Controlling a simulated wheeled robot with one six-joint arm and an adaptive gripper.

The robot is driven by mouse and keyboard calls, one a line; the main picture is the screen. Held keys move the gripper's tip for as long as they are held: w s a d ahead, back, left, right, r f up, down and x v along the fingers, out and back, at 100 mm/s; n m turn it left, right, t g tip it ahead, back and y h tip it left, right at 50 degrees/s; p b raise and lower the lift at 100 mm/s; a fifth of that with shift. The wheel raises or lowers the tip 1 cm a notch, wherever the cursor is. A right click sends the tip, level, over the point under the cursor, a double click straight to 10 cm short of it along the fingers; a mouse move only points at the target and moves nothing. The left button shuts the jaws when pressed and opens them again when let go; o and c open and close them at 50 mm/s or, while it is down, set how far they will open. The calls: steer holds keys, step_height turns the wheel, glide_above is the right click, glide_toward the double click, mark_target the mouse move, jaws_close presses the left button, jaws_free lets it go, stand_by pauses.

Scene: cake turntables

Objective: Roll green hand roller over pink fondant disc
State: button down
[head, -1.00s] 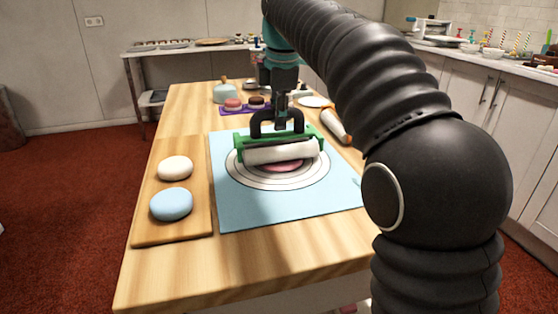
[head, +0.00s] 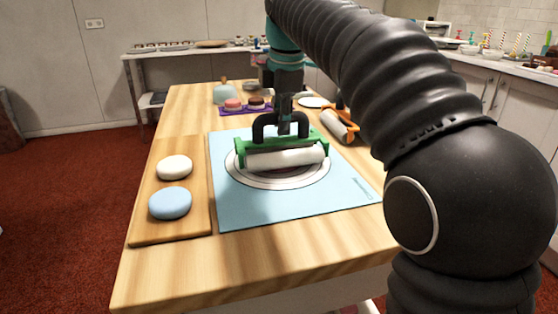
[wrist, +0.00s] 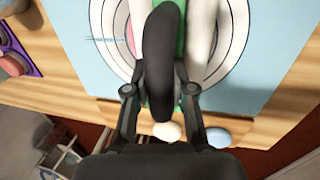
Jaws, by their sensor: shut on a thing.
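The green hand roller (head: 240,154) has a white cylinder and a dark arched handle. It is over the ringed circle on the blue mat (head: 255,208). My gripper (head: 285,127) is shut on the handle from above; the wrist view also shows its fingers (wrist: 160,92) on either side of the dark handle. The pink fondant disc (wrist: 131,38) shows only as a thin sliver beside the roller in the wrist view. In the head view the roller hides the disc. I cannot tell for certain whether the cylinder touches it.
A wooden board (head: 150,229) on the left holds a white fondant lump (head: 174,167) and a blue one (head: 170,203). An orange-handled roller (head: 338,125) lies behind right. A purple tray (head: 234,112) with small cakes is at the back. The front tabletop is clear.

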steer(key=shift+f, duration=0.3)
steer(key=shift+w+a+p, duration=0.15)
steer(key=shift+w+p, duration=0.25)
steer(key=shift+w, duration=0.05)
steer(key=shift+w+a+f, duration=0.1)
steer(key=shift+w, duration=0.2)
steer(key=shift+w+a, duration=0.1)
steer(key=shift+w, duration=0.35)
step_height(320, 180, up, 7)
stand_by(0.9)
steer(key=shift+s, duration=0.15)
